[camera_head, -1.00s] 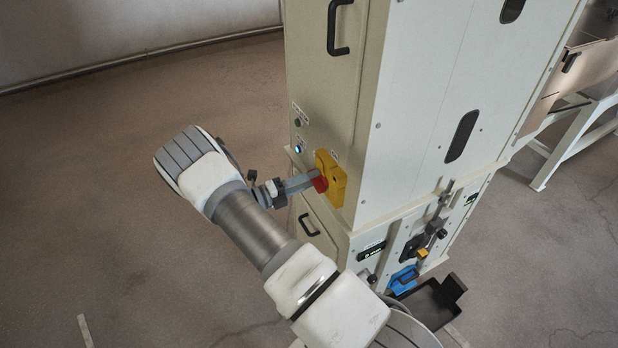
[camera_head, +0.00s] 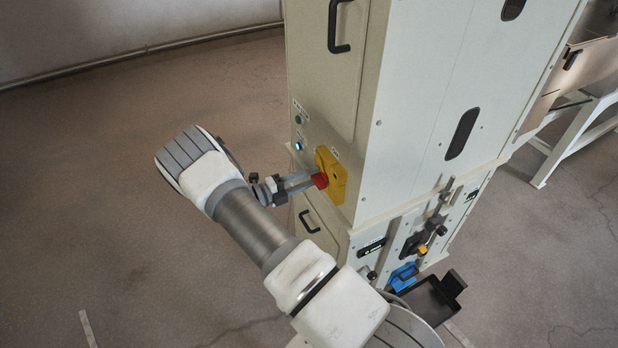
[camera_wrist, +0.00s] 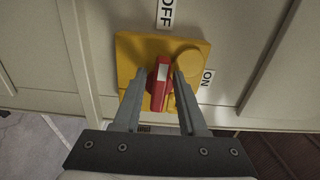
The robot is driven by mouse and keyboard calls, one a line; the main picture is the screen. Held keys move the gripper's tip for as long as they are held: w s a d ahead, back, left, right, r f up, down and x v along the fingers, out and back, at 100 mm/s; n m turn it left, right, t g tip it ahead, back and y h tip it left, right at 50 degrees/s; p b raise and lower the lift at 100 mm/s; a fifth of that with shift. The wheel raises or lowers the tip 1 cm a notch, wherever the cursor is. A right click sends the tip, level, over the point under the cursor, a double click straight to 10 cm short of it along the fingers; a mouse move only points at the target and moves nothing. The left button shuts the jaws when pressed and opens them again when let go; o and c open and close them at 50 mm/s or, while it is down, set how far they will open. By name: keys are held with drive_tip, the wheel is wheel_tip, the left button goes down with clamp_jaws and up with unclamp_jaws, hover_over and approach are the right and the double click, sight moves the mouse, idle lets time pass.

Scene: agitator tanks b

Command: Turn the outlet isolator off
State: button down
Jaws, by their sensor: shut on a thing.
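The outlet isolator is a yellow plate (camera_head: 333,176) with a red handle (camera_head: 320,180), on the cabinet's left face in the head view. In the wrist view the yellow plate (camera_wrist: 127,52) carries an OFF label (camera_wrist: 166,14) above and an ON label (camera_wrist: 207,77) at its right. The red handle (camera_wrist: 161,84) stands near upright in that view, its upper end toward OFF. My gripper (camera_wrist: 159,85) has its two grey fingers on either side of the red handle and is shut on it. In the head view my gripper (camera_head: 314,180) reaches the handle from the left.
The tall cream cabinet (camera_head: 412,110) fills the middle. A black door handle (camera_head: 335,28) sticks out above the isolator, another (camera_head: 308,221) below. A blue part (camera_head: 403,275) and a black tray (camera_head: 437,298) sit low on the front. Floor at left is clear.

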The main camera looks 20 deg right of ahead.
drive_tip(key=c, duration=0.8)
unclamp_jaws()
drive_tip(key=shift+s, duration=0.1)
drive_tip(key=shift+o, duration=0.2)
drive_tip(key=shift+a, duration=0.1)
drive_tip(key=a, duration=1.7)
drive_tip(key=shift+s+a, duration=0.15)
drive_tip(key=shift+s, duration=0.15)
drive_tip(key=shift+r, duration=0.1)
drive_tip(key=s+d+r+m+g+y+p, duration=0.1)
drive_tip(key=s+d+r+m+y, duration=0.2)
drive_tip(key=r+m, duration=0.4)
drive_tip(key=s+d+r+m+g+y+p, duration=0.1)
drive_tip(key=s+r+m+y, duration=0.3)
drive_tip(key=r, duration=0.5)
drive_tip(key=s+d+r+m+g+y+p, duration=0.1)
drive_tip(key=s+d+r+m+y, duration=0.1)
drive_tip(key=r+m+y, duration=0.4)
drive_tip(key=s+a+r+m+t+y+p, duration=0.1)
drive_tip(key=s+r+m+t+y+p, duration=0.1)
drive_tip(key=s+r+m+t, duration=0.2)
drive_tip(key=s+a+r+m+t+y+p, duration=0.1)
drive_tip(key=s+r+m+t+y+p, duration=0.1)
drive_tip(key=s+r+m, duration=0.9)
drive_tip(key=s+m+t+y, duration=0.1)
drive_tip(key=s+m+t, duration=0.1)
drive_tip(key=m, duration=0.2)
drive_tip(key=shift+a+r+m, duration=0.25)
drive_tip(key=shift+a+m, duration=0.05)
drive_tip(key=shift+a, duration=0.05)
